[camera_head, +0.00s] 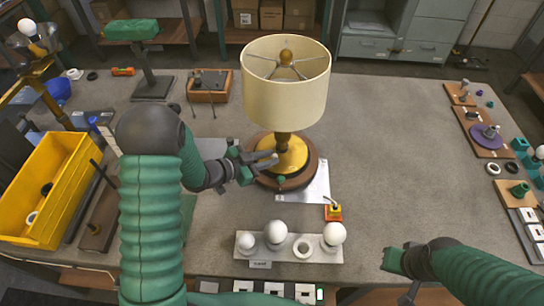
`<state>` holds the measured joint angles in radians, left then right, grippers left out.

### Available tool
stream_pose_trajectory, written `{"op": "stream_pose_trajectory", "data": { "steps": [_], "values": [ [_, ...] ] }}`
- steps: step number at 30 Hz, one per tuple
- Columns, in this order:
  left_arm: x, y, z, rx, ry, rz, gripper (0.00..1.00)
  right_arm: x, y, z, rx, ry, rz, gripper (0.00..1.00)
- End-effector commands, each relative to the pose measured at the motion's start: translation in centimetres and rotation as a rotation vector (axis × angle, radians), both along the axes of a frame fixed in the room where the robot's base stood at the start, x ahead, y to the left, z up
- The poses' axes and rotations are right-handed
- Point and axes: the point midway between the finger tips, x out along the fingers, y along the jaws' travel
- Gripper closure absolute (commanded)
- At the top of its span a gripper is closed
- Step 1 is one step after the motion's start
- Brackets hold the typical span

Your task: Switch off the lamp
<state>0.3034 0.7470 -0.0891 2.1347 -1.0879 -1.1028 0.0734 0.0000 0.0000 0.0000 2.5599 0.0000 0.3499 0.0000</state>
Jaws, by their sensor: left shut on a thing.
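The lamp (287,90) stands upright at the middle of the table, with a cream shade, a brass stem and a round brass and wood base (295,160). The shade's inside shows a brass cap and spokes; I cannot tell whether the lamp is lit. My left gripper (264,164) is at the left front of the lamp's base, low by the stem, shut on a part of the lamp. Its fingers hide exactly which part. My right gripper (398,272) is low at the table's front edge, away from the lamp; its fingers are unclear.
A white tray (290,248) with round bulbs is in front. A yellow bin (45,190) is at the left. Part boards (478,130) line the right edge. The table right of the lamp is clear.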

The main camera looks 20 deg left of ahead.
Motion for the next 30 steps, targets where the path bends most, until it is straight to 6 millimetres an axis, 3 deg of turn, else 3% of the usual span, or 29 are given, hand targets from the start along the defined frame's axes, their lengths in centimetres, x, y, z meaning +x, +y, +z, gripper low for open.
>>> {"op": "stream_pose_trajectory", "data": {
  "steps": [11, 12, 16, 26, 30],
  "values": [
    [0.1, 0.4, 0.1, 0.002, -0.004, -0.025, 1.0, 0.0, 0.0, 0.3, 0.0, 0.0, 0.0, 1.0],
    [0.1, 0.4, 0.1, 0.002, -0.004, -0.025, 0.76, 0.0, 0.0, 0.3, 0.0, 0.0, 0.0, 1.0],
    [0.1, 0.3, 0.1, 0.001, -0.003, -0.026, 0.59, 0.0, 0.0, 0.3, 0.0, 0.0, 0.0, 1.0],
    [-0.1, 0.4, 0.1, 0.001, -0.002, -0.027, 0.58, 0.0, 0.0, 0.3, 0.0, 0.0, 0.0, 1.0],
    [-1.4, 1.5, 0.9, 0.002, -0.003, -0.024, 0.58, 0.0, 0.0, 0.3, 0.0, 0.0, 0.0, 1.0]
  ]
}}
